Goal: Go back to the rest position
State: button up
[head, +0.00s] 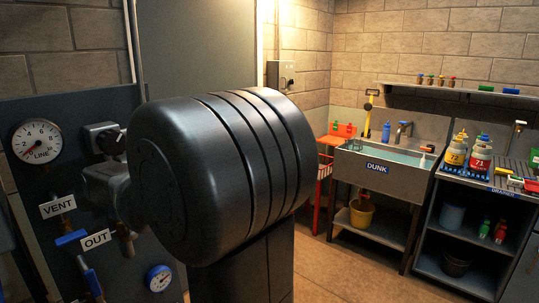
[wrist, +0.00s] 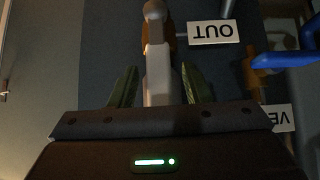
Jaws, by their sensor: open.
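In the wrist view my gripper (wrist: 160,88) is open, with one dark green finger on each side. A pale grey bar or lever (wrist: 158,60) with a rounded tip stands between the fingers; I cannot tell whether they touch it. Brass-coloured fitting shows behind it. The OUT label (wrist: 216,31) appears upside down to its right.
A DUNK sink (head: 378,182) and a bench with bottles (head: 480,153) stand right. Open floor lies between.

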jog(key=shift+r, duration=0.1)
jog(key=b+v, duration=0.1)
jog(key=v, duration=1.3)
jog(key=p+x, duration=0.1)
jog(key=x, duration=1.3)
jog(key=shift+a+f, duration=0.1)
jog(key=shift+f, duration=0.15)
jog(key=shift+w, duration=0.1)
jog(key=shift+w+d+r+m+g, duration=0.2)
jog(key=shift+d+m+g, duration=0.1)
jog(key=shift+d+g, duration=0.1)
jog(key=shift+w+f+y, duration=0.1)
jog(key=shift+f+y, duration=0.05)
jog(key=shift+y, duration=0.15)
jog(key=shift+d+b, duration=0.2)
jog(key=shift+b, duration=0.1)
